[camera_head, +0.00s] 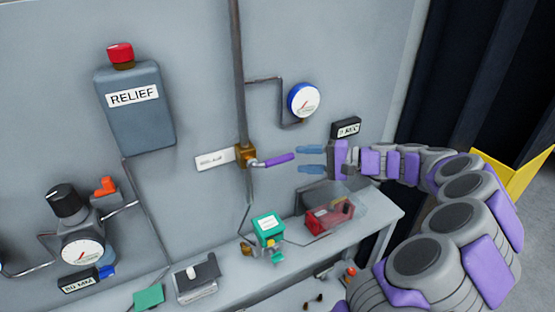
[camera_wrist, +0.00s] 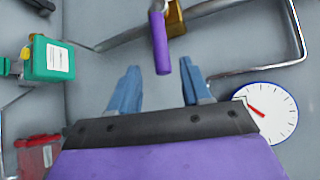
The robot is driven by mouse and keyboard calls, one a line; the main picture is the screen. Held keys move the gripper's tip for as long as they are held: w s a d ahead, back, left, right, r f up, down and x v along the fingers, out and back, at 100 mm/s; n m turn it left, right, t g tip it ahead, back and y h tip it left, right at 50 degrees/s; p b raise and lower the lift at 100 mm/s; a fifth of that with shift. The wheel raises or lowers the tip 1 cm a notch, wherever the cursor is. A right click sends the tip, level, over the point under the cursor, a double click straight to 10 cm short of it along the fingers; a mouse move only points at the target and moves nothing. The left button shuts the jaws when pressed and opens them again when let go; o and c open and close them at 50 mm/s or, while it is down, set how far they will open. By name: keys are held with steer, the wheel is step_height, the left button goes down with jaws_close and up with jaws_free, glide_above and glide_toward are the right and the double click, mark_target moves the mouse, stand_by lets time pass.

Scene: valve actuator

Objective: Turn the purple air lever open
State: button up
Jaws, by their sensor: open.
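The purple air lever (camera_head: 279,160) sticks out to the right from a brass valve (camera_head: 245,155) on a vertical pipe against the wall. My gripper (camera_head: 311,160) is just right of the lever's free end, with its two blue fingers apart and pointing left toward it. In the wrist view the purple lever (camera_wrist: 160,45) hangs from the brass valve (camera_wrist: 175,17). Its end lies ahead of and roughly between my open gripper's fingers (camera_wrist: 160,88). I see no contact with the lever.
A blue-rimmed gauge (camera_head: 304,100) is on the wall above my gripper. A shelf (camera_head: 220,283) below holds a green device (camera_head: 268,228) and a red box (camera_head: 330,215). A grey RELIEF box (camera_head: 136,110) with a red button is at upper left. A yellow panel (camera_head: 510,170) stands at right.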

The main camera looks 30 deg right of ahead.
mark_target(271, 161)
steer(key=x, duration=0.8)
steer(key=shift+w+a, duration=0.15)
steer(key=shift+a, duration=0.2)
steer(key=shift+c, duration=0.3)
jaws_close()
